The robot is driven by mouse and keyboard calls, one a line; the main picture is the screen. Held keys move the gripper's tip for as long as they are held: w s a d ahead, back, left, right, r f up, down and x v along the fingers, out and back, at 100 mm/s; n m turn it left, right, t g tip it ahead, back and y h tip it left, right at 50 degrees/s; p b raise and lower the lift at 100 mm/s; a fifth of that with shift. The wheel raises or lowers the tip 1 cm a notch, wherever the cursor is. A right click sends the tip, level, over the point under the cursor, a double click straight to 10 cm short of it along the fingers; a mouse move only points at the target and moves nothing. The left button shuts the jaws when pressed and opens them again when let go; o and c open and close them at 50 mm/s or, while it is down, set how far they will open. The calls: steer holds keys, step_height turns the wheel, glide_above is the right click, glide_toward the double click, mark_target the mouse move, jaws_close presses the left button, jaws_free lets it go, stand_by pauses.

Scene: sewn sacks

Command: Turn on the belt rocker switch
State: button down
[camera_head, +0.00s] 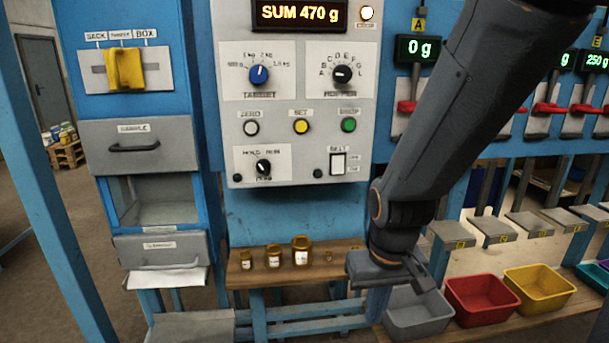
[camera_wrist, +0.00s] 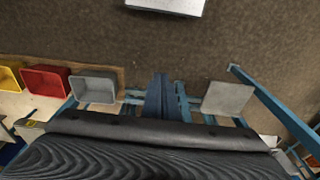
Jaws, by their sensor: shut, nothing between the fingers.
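The belt rocker switch (camera_head: 338,163) is a white rocker in a dark frame under the label BELT, low on the right of the grey control panel (camera_head: 300,110). Its on and off marks are too small to read. My gripper (camera_head: 425,285) hangs below and to the right of the switch, apart from the panel, above the grey bin. Its fingers also show in the wrist view (camera_wrist: 163,98), close together and pointing down toward the floor, with nothing held. The switch is not in the wrist view.
A wooden shelf (camera_head: 240,272) with several small jars juts out below the panel. A grey bin (camera_head: 415,318), a red bin (camera_head: 480,295) and a yellow bin (camera_head: 538,285) stand at the lower right. Knobs and buttons crowd the panel around the switch.

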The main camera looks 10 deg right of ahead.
mark_target(338, 165)
steer(key=shift+a, duration=0.1)
steer(key=w+r+m+t+y+b, duration=0.2)
steer(key=w+r+m+t, duration=0.4)
steer(key=w+r+m, duration=0.5)
steer(key=w+r+y, duration=0.1)
steer(key=w+r, duration=0.6)
steer(key=w, duration=0.1)
steer(key=shift+w+d+r+y, duration=0.15)
steer(key=shift+w+d+y, duration=0.05)
steer(key=shift+d+y, duration=0.2)
steer(key=w+f, duration=0.1)
steer(key=w, duration=0.7)
steer(key=shift+w, duration=0.35)
steer(key=shift+w+f, duration=0.1)
steer(key=shift+w, duration=0.05)
stand_by(0.9)
steer(key=shift+w, duration=0.3)
